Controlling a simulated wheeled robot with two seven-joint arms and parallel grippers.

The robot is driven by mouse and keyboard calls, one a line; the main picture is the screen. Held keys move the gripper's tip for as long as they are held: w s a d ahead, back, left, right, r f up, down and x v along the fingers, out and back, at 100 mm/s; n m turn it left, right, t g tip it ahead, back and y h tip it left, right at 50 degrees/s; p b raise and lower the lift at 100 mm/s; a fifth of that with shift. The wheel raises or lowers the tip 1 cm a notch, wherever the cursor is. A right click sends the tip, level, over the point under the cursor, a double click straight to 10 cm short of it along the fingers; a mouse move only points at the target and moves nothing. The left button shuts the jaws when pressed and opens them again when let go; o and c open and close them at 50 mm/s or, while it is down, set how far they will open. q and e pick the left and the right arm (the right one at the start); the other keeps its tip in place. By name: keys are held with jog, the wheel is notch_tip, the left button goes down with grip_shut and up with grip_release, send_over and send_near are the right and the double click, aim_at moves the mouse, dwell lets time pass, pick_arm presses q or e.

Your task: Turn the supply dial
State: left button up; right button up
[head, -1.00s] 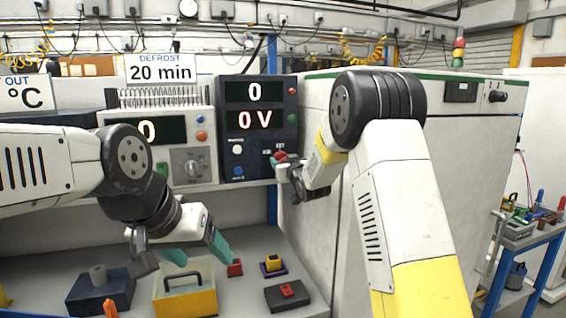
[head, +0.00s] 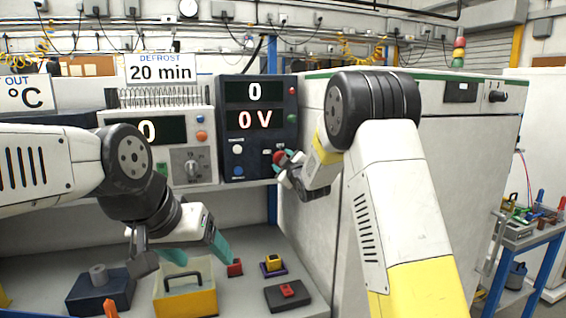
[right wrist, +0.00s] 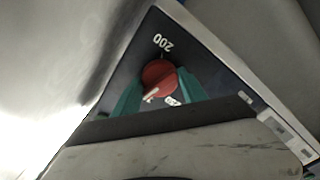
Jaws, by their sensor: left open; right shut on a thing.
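The supply dial is a red knob (right wrist: 158,76) with a pale pointer mark, low on the right of the dark supply unit (head: 232,130); it also shows in the head view (head: 279,156). The unit's displays read 0 and 0 V. My right gripper (right wrist: 157,84) has its green fingers on both sides of the red knob, shut on it. The label 200 shows above the knob in the right wrist view; other labels are partly hidden. My left gripper (head: 185,254) is open over the shelf, above a yellow box with a dark handle (head: 187,300), holding nothing.
A pale unit with a grey dial (head: 190,166) stands left of the supply unit. A large white cabinet (head: 455,150) stands right.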

jog(key=shift+n, duration=1.3)
jog(key=o, duration=1.4)
jog(key=shift+c, duration=0.2)
jog(key=v, duration=0.7)
jog(key=shift+s, duration=0.4)
